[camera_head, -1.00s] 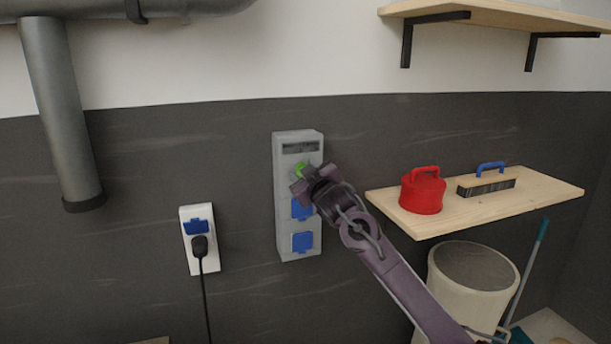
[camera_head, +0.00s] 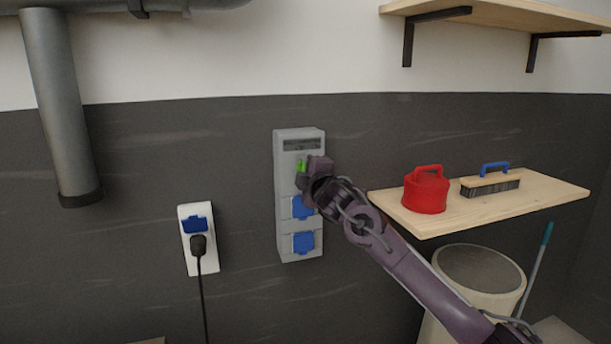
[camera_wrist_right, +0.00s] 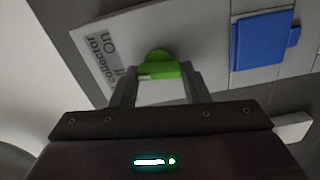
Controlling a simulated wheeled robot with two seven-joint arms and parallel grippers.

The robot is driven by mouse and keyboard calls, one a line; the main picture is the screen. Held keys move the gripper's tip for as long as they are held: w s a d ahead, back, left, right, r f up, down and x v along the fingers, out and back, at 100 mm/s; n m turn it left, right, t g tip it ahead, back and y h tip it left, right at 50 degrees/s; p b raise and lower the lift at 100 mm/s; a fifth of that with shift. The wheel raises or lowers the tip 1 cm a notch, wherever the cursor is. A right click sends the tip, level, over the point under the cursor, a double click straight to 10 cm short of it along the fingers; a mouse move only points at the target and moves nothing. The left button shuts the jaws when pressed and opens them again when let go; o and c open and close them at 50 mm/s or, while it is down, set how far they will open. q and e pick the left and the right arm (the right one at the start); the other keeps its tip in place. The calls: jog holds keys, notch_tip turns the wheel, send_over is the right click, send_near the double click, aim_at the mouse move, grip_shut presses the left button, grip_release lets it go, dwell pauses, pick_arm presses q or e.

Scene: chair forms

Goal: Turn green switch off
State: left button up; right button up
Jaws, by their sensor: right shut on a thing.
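The green switch (camera_head: 301,167) is on the upper part of a grey wall box (camera_head: 285,226), below its dark label strip. My right gripper (camera_head: 305,175) is at the switch and partly covers it. In the right wrist view, the green switch (camera_wrist_right: 157,69) sits between the two fingers of my right gripper (camera_wrist_right: 160,80), which is shut on it. Label text reading "collector" and "On" shows beside the switch in that view. My left gripper is not in view.
Two blue socket covers (camera_head: 303,242) are on the box below the switch. A white socket (camera_head: 203,259) with a black plug is to the left. A shelf (camera_head: 545,195) with a red can (camera_head: 426,192) and a brush (camera_head: 490,184) is to the right, above a bin (camera_head: 470,290).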

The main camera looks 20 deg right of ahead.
jog(key=shift+f+n+b, duration=0.15)
jog(key=shift+n+b, duration=0.15)
jog(key=shift+n, duration=0.5)
jog(key=o, duration=1)
jog(key=shift+s, duration=0.1)
jog(key=s+b, duration=0.2)
jog(key=s, duration=0.5)
jog(key=shift+s+d+b, duration=0.1)
jog(key=shift+s+b, duration=0.2)
